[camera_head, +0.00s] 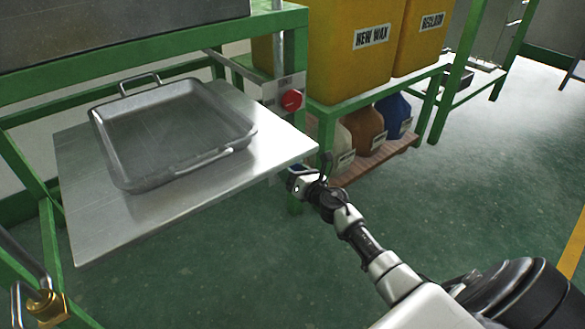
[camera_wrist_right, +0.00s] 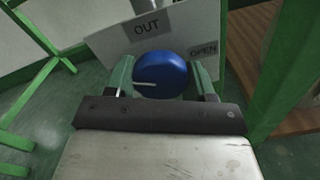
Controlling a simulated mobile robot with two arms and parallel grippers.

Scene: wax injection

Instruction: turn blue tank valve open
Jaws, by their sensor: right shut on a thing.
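The blue valve knob (camera_wrist_right: 165,70) shows in the right wrist view, round and blue with a white mark line pointing to the left. It sits in front of a pale plate (camera_wrist_right: 112,44) lettered OUT on the left and OPEN on the right. My right gripper (camera_wrist_right: 161,82) is shut on the knob, one green finger on each side. In the head view my right gripper (camera_head: 301,181) is beside the right corner of the metal table, and the knob is mostly hidden there. My left gripper is not in view.
A metal tray (camera_head: 122,165) lies on the metal table (camera_head: 92,225). A red knob (camera_head: 291,100) is on the green frame above my right gripper. Yellow tanks (camera_head: 345,75) stand behind, with several jugs (camera_head: 366,127) on a shelf below. The green floor at right is clear.

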